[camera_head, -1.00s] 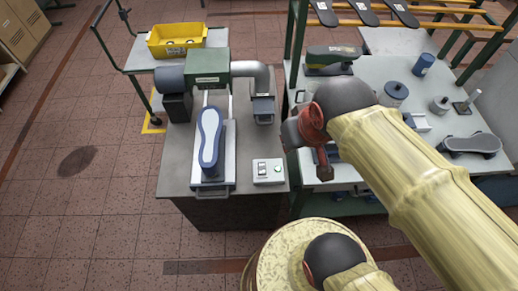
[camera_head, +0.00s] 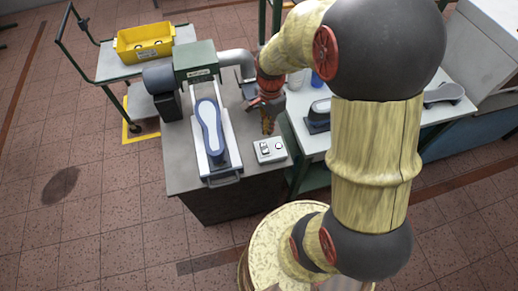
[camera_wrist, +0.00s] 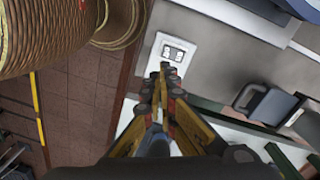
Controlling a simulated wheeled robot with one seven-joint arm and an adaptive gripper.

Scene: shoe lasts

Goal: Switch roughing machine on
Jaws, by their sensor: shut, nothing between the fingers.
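The roughing machine (camera_head: 195,62) has a green housing, a dark motor and a grey duct, and stands on a grey bench. My gripper (camera_head: 268,130) is shut and empty, pointing down just behind the box. In the wrist view my fingertips (camera_wrist: 165,73) overlap the box's near edge; I cannot tell whether they touch it.
A blue-and-white shoe last (camera_head: 211,130) lies on a slide in front of the machine. A yellow crate (camera_head: 145,42) sits on a cart at back left. A second table (camera_head: 312,148) with tools stands to the right, partly hidden by my arm. The floor at left is clear.

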